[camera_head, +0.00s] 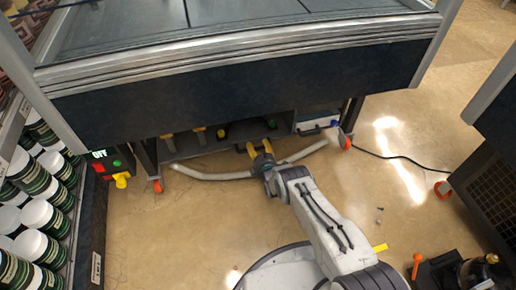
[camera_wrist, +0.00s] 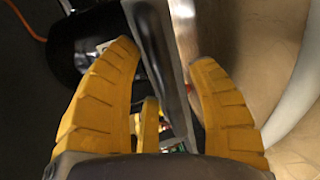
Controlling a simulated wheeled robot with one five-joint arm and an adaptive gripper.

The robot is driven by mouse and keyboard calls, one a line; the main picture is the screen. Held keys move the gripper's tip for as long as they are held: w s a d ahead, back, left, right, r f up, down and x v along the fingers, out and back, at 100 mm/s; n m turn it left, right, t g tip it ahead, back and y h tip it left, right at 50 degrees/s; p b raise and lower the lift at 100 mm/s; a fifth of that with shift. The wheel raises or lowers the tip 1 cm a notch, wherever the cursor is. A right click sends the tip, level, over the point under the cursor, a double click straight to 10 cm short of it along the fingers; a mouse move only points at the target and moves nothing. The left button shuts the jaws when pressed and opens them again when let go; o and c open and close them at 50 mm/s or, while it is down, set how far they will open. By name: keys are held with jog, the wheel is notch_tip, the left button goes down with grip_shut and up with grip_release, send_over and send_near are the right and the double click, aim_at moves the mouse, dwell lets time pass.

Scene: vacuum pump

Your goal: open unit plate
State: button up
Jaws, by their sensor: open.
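My gripper (camera_head: 254,146) reaches low under the front of the big display unit (camera_head: 240,88), at the dark opening beneath it. In the wrist view my gripper's yellow fingers (camera_wrist: 165,57) are spread apart. A narrow dark panel with a grey metal edge (camera_wrist: 148,35) runs lengthwise between them; it may be the unit plate, but I cannot tell for sure. I see no finger clearly pressed on it. In the head view the arm and gripper partly hide the opening.
A black rounded body (camera_wrist: 75,45) lies behind the left finger. A pale curved tube (camera_head: 210,176) runs along the opening. A white-and-blue box (camera_head: 315,122) sits under the unit. Shelved cans (camera_head: 38,215) stand left; a black cable (camera_head: 395,156) lies right on open floor.

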jog(key=shift+o, duration=0.2)
grip_shut()
dwell(0.3)
